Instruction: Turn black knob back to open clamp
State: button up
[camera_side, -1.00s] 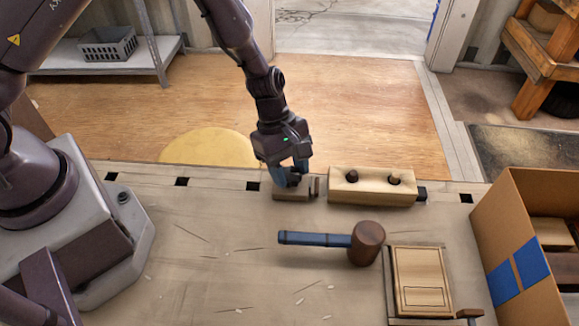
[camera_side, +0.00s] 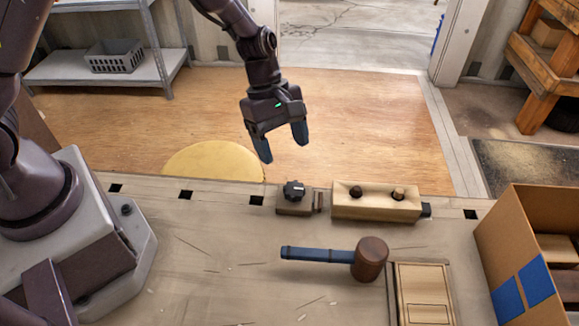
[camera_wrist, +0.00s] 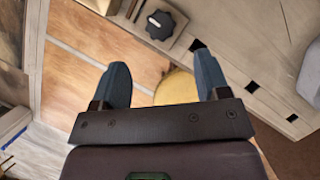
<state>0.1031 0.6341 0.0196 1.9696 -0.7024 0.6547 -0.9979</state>
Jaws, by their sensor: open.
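The black knob (camera_side: 294,190) sits on a small wooden clamp block (camera_side: 293,207) at the bench's far edge, just left of a longer wooden block (camera_side: 376,202). A thin brown jaw piece (camera_side: 318,202) stands between the two blocks, and I cannot tell whether it touches the longer one. My gripper (camera_side: 283,153) is open and empty, above and behind the knob and clear of it. In the wrist view the knob (camera_wrist: 160,24) shows beyond my two blue fingertips (camera_wrist: 158,58).
A mallet (camera_side: 368,259) with a blue handle lies in front of the blocks. A wooden panel (camera_side: 425,290) lies at the front right, beside a cardboard box (camera_side: 535,235) with blue tape. Two pegs stand in the longer block. The bench's left middle is mostly clear.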

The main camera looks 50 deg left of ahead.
jog(key=v, duration=0.4)
jog(key=shift+r, duration=0.1)
jog(key=s+a+r+m+t+y, duration=0.2)
jog(key=s+a+r+m+t, duration=0.1)
jog(key=s+r+m, duration=0.5)
jog(key=s+a+r+m+t+y, duration=0.2)
jog(key=s+a+r+m, duration=0.3)
jog(key=s+r+m, duration=0.4)
notch_tip(320, 180, up, 3)
jog(key=shift+s+f+t+y, duration=0.15)
jog(key=shift+s+t+y, duration=0.15)
jog(key=shift+t, duration=0.2)
jog(key=shift+a, duration=0.1)
